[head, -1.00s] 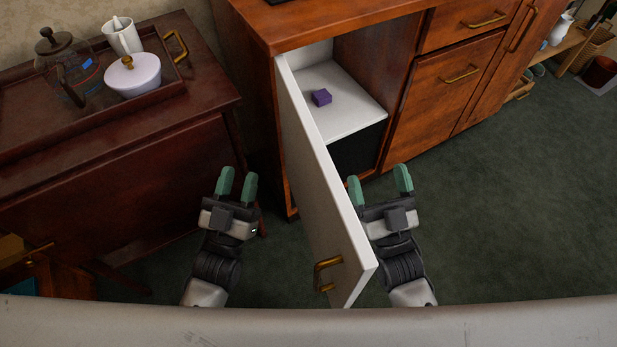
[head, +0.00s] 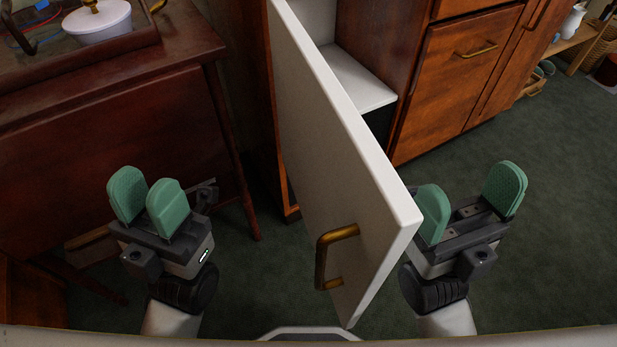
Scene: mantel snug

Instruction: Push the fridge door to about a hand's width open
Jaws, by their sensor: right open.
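The white fridge door (head: 335,150) stands wide open, swung out toward me from the wooden cabinet. Its brass handle (head: 322,258) is on the face turned to the left. My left gripper (head: 148,197) is left of the door, clear of it, with its green fingers a little apart and nothing between them. My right gripper (head: 468,200) is on the door's inner side with its fingers wide apart and empty. Its left finger is right beside the door's free edge; I cannot tell whether it touches. Part of the white fridge interior (head: 355,80) shows behind the door.
A dark wooden side table (head: 110,120) with a tray and a white lidded pot (head: 97,22) stands at the left. Wooden cabinet fronts (head: 455,85) continue right of the fridge. Green carpet (head: 560,230) is free at the right.

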